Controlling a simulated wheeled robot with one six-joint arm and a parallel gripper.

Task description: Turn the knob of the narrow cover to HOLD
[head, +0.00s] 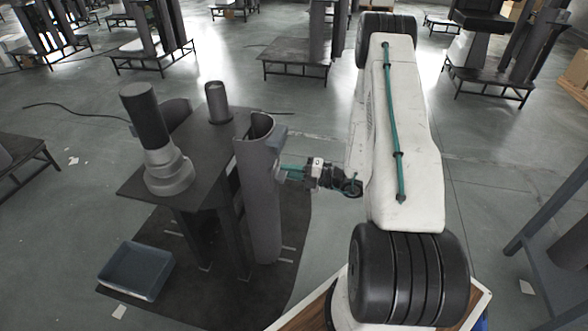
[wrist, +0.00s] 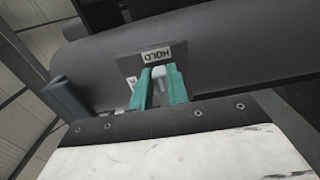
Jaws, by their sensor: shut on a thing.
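The narrow cover (head: 259,195) is a tall, curved grey shell standing upright at the side of the lift column stand. In the wrist view its grey surface (wrist: 230,55) fills the upper part. The knob (wrist: 158,73) is small and pale, and its visible end lies just below the HOLD label (wrist: 157,54). A second label (wrist: 132,85) is partly hidden behind a finger. My gripper (head: 285,172) reaches the cover from the right; in the wrist view its teal fingers (wrist: 160,88) are shut on the knob, one on each side.
A dark table (head: 205,150) beside the cover bears a black and grey cylinder (head: 160,140) and a smaller grey cylinder (head: 217,102). A blue-grey bin (head: 137,269) lies on the dark mat (head: 215,300). A blue-grey frame (head: 550,215) stands at the right.

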